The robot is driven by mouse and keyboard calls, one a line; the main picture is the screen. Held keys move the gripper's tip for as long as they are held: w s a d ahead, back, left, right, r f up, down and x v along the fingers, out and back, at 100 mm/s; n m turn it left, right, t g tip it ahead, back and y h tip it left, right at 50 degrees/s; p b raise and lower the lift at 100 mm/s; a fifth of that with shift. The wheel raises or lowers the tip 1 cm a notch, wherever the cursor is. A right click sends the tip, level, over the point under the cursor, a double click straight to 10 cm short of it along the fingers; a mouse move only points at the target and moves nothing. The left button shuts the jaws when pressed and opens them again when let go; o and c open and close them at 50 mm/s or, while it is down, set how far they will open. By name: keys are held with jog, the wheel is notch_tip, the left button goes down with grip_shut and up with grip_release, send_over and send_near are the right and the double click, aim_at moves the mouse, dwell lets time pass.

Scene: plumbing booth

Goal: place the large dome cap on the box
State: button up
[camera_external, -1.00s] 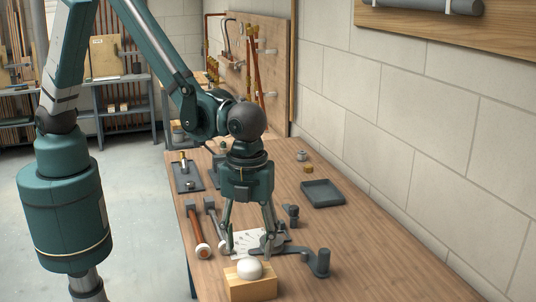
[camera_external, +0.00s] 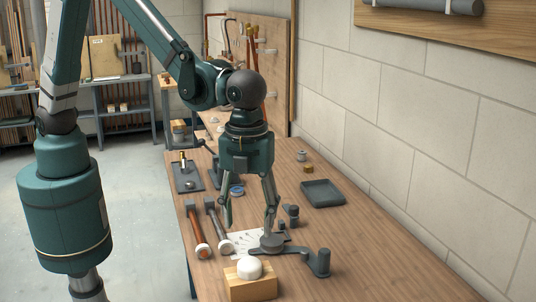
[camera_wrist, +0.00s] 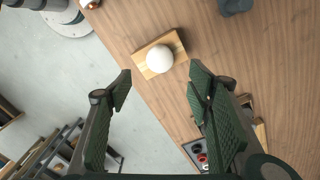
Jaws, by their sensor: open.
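The white dome cap (camera_external: 250,267) sits on top of the small wooden box (camera_external: 252,289) at the front of the workbench. In the wrist view the cap (camera_wrist: 159,59) rests dome side up near the middle of the wooden box (camera_wrist: 176,46), with bare wood around it. My gripper (camera_external: 249,226) is open, with nothing between its fingers. In the external view it is above the bench, higher and farther back than the cap. In the wrist view the cap lies beyond the gap between my fingertips (camera_wrist: 160,84), and nothing touches it.
A grey lever-shaped tool (camera_external: 300,252) lies right of the box, with a white printed sheet (camera_external: 245,243) behind it. Two tools with round ends, one reddish-brown (camera_external: 195,228) and one grey (camera_external: 217,228), lie on the left. A dark tray (camera_external: 322,193) stands farther back; the right foreground is clear.

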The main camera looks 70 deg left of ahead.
dwell(0.5)
jog(key=w+a+r+n+t, duration=0.1)
jog(key=a+r+n, duration=0.3)
jog(key=a, duration=0.6)
jog(key=w+a+r+n+t+h, duration=0.1)
jog(key=w+a+r+n, duration=0.15)
jog(key=a+r, duration=0.5)
jog(key=w+a+r+n+t, duration=0.1)
jog(key=a+r+n, duration=0.3)
jog(key=a, duration=0.7)
jog(key=s+a+n+t, duration=0.1)
jog(key=s+a+n, duration=0.3)
jog(key=a, duration=0.5)
jog(key=s+a+r+n+t, duration=0.1)
jog(key=s+a+n, duration=0.4)
jog(key=a, duration=0.5)
jog(key=s+a+r+n+t+y, duration=0.1)
jog(key=s+a+n, duration=0.3)
jog(key=a, duration=0.5)
jog(key=shift+s+a+r+t, duration=0.15)
jog(key=shift+s+r+t, duration=0.1)
jog(key=shift+s+t, duration=0.3)
